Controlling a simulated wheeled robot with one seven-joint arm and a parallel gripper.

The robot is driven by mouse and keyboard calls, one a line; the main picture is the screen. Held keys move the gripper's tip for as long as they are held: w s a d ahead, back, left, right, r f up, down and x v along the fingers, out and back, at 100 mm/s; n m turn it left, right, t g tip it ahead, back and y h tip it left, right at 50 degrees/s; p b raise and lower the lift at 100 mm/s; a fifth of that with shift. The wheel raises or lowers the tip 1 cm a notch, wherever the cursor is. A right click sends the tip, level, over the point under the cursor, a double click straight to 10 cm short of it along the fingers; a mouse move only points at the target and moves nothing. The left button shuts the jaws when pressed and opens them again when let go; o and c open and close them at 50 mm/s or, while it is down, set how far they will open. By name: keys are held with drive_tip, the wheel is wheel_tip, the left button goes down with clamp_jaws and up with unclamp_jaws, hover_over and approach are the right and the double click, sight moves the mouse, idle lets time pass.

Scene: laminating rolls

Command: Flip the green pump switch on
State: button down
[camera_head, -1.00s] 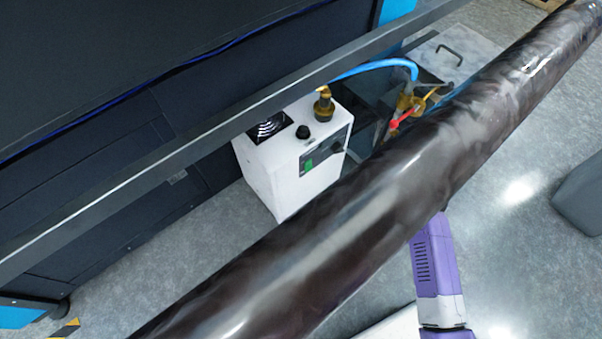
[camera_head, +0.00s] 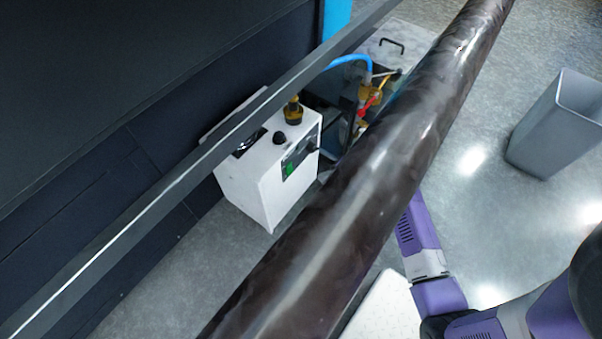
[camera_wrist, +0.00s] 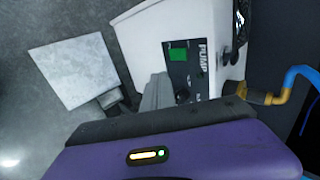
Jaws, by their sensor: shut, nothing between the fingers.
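The green pump switch (camera_head: 289,170) is on the dark panel of the white pump box (camera_head: 250,192). In the wrist view the green switch (camera_wrist: 178,54) sits beside the word PUMP, which reads sideways. I cannot tell which way the switch is set. My gripper (camera_wrist: 157,80) appears as a grey shape at the lower left of the panel, shut and empty. It is apart from the switch in the picture; I cannot tell the depth between them.
The glossy dark roll (camera_head: 350,215) runs diagonally in front of the pump. A blue hose (camera_head: 350,62) and brass fittings are near the box. A grey bin (camera_head: 555,125) stands right on open floor.

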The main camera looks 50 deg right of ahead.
sight(291, 172)
drive_tip(key=w+r+b+x, duration=0.1)
drive_tip(key=b+x, duration=0.3)
drive_tip(key=x, duration=0.8)
drive_tip(key=shift+w, duration=0.75)
drive_tip(key=shift+r, duration=0.1)
drive_tip(key=shift+w, duration=0.2)
drive_tip(key=shift+p, duration=0.3)
